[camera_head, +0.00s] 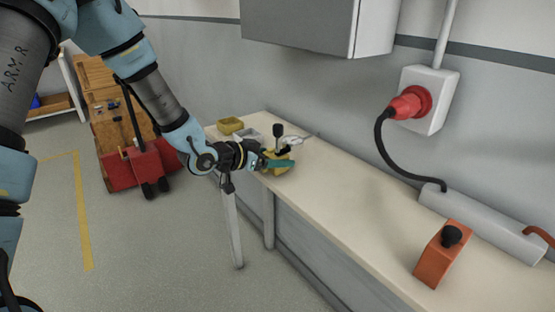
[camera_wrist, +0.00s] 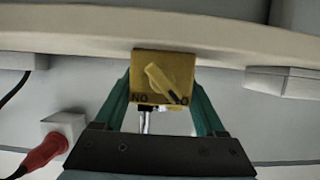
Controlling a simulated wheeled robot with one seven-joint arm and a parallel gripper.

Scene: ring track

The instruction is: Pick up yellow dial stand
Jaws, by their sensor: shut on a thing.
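The yellow dial stand (camera_wrist: 151,64) is a small yellow block with a yellow knob and the dark letters "NO" and "O" on its face. In the wrist view it sits between the two green fingers of my gripper (camera_wrist: 162,90), which are shut on its sides. In the head view my gripper (camera_head: 277,163) is at the bench's far part, and the yellow dial stand (camera_head: 277,169) is partly hidden behind a green finger. I cannot tell whether it touches the bench top.
The long cream bench (camera_head: 335,190) runs along the wall. An orange block with a black knob (camera_head: 441,256) stands at the near right. A yellow tray (camera_head: 230,126) is at the far end. A red plug (camera_head: 408,104) sits in a wall socket, and a grey cabinet (camera_head: 300,24) hangs above.

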